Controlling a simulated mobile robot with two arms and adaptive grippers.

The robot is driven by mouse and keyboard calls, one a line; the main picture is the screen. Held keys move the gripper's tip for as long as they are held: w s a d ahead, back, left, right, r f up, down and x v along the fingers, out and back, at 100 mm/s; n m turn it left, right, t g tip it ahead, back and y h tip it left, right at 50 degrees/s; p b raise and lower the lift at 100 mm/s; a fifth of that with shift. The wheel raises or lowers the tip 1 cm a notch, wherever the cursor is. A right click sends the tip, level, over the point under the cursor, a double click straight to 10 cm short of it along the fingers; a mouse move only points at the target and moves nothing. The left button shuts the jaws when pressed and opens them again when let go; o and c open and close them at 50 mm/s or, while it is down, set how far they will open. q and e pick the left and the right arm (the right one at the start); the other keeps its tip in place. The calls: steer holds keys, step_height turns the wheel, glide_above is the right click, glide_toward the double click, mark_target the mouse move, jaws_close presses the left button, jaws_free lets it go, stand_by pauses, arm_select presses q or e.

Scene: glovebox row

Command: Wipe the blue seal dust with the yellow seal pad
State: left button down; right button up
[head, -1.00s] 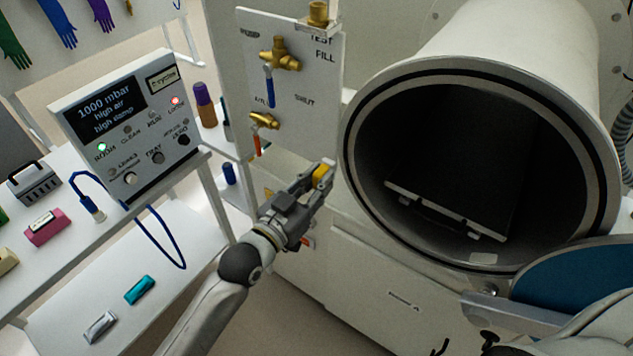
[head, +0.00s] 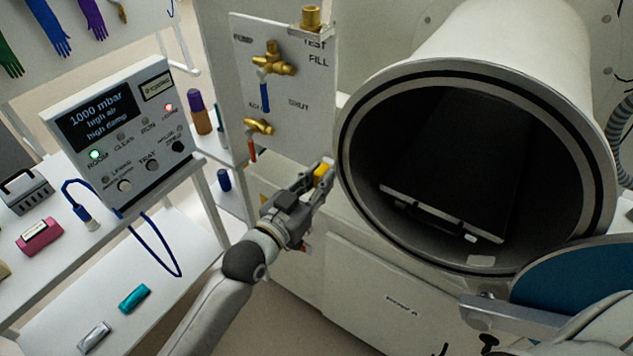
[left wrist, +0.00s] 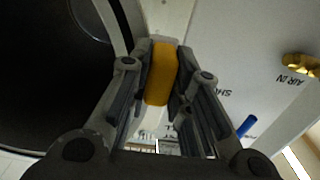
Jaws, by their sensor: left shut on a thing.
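My left gripper (head: 323,176) is shut on the yellow seal pad (head: 322,174), just left of the round chamber's rim. In the left wrist view the pad (left wrist: 161,74) sits upright between the two fingers (left wrist: 158,90), with the dark chamber opening to its left. The chamber's pale rim with its black seal ring (head: 354,192) faces me, and the opening is uncovered. I cannot make out any blue dust on the seal; the gripper stands beside the rim and seems apart from it. My right gripper is not in view.
A valve panel (head: 290,125) with brass valves stands behind the left gripper. The blue-faced round door (head: 575,290) hangs open at lower right. A dark tray (head: 440,212) lies inside the chamber. A control box (head: 115,130) stands on the bench at left.

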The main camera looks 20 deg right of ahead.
arm_select(q)
steer(key=shift+s+d+r+p, duration=0.15)
steer(key=shift+s+d+p, duration=0.55)
steer(key=shift+s, duration=0.15)
steer(key=shift+s+d+p, duration=0.35)
steer(key=shift+s+d, duration=0.05)
steer(key=shift+s, duration=0.35)
steer(key=shift+d, duration=0.15)
steer(key=w+a, duration=0.1)
steer(key=w+a+b, duration=0.1)
steer(key=w, duration=0.1)
steer(key=shift+w+a, duration=0.2)
steer(key=shift+a, duration=0.05)
